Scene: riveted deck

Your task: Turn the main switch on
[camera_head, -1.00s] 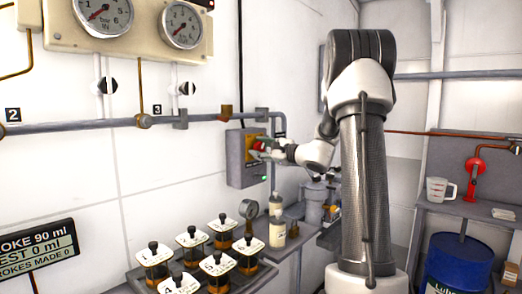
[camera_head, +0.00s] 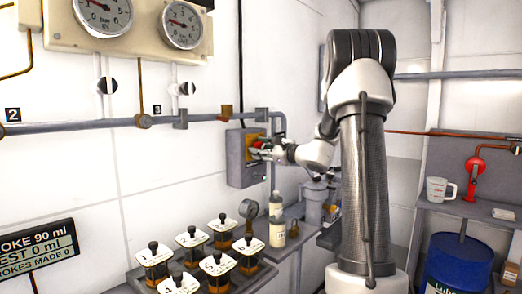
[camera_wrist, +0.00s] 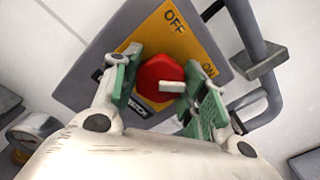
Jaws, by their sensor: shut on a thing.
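The main switch is a grey box (camera_head: 234,170) on the white wall, with a yellow plate (camera_wrist: 204,45) marked OFF and ON. Its red knob (camera_wrist: 157,76) has a white pointer bar that lies nearly level in the wrist view, its outer end to the right, below the ON mark. My gripper (camera_wrist: 163,92) is shut on the red knob, one green-padded finger on each side. In the head view my gripper (camera_head: 264,150) reaches the box from the right and hides part of the knob.
A pipe (camera_head: 75,127) runs along the wall above the box. Below stand several lidded sample jars (camera_head: 191,239) on a tray and a bottle (camera_head: 277,231). Two dial gauges (camera_head: 181,25) hang at upper left. A blue drum (camera_head: 456,265) stands at right.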

